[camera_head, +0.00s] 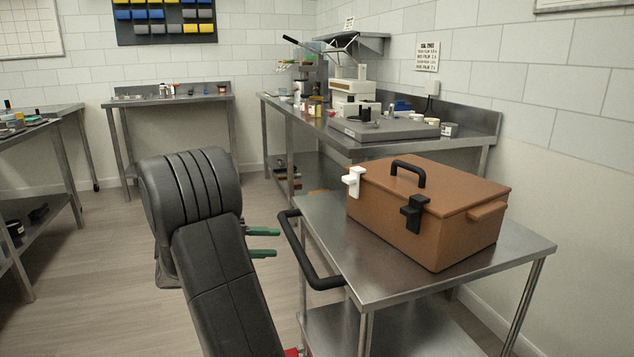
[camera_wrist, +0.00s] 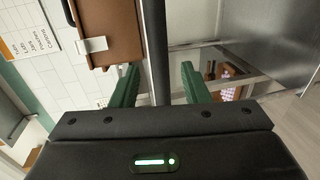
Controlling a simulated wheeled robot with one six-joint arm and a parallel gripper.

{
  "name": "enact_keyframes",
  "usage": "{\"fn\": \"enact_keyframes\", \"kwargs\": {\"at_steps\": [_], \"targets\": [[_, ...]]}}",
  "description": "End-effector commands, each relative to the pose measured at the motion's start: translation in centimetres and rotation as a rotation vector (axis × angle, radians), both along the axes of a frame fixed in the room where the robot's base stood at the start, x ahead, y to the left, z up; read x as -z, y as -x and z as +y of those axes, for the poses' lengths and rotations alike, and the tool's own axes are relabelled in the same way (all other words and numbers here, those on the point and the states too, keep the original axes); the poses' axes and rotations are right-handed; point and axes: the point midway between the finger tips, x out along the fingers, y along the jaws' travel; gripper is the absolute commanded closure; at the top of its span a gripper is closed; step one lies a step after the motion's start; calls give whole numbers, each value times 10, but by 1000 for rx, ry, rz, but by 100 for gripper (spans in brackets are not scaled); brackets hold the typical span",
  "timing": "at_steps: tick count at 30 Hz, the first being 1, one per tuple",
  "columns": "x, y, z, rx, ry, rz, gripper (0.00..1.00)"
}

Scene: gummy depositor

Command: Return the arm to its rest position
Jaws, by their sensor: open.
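My gripper (camera_head: 263,242) shows its green fingertips to the right of my dark arm in the head view, just left of the cart's black handle. In the wrist view my gripper (camera_wrist: 160,88) has its two green fingers apart, with a dark bar behind the gap between them. Nothing is seen held between the fingers. Most of the gripper body is hidden behind my arm in the head view.
A steel cart (camera_head: 385,270) with a black handle (camera_head: 306,262) stands close at right, bearing a brown lidded box (camera_head: 440,205). A steel bench (camera_head: 300,125) with equipment lines the wall behind. Another table (camera_head: 50,130) stands left. Floor (camera_head: 100,270) between is clear.

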Motion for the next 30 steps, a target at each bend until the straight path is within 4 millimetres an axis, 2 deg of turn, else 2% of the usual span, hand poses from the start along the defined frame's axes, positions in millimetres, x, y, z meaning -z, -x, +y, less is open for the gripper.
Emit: {"fn": "enact_keyframes", "kwargs": {"at_steps": [1,6,12,18,30], "targets": [[4,-3,-11,5,0,0,58],[10,-14,-41,4,-1,-1,58],[14,-23,-64,2,-1,-1,58],[13,-25,-71,-1,0,-1,58],[13,-25,-71,1,-3,-1,58]]}}
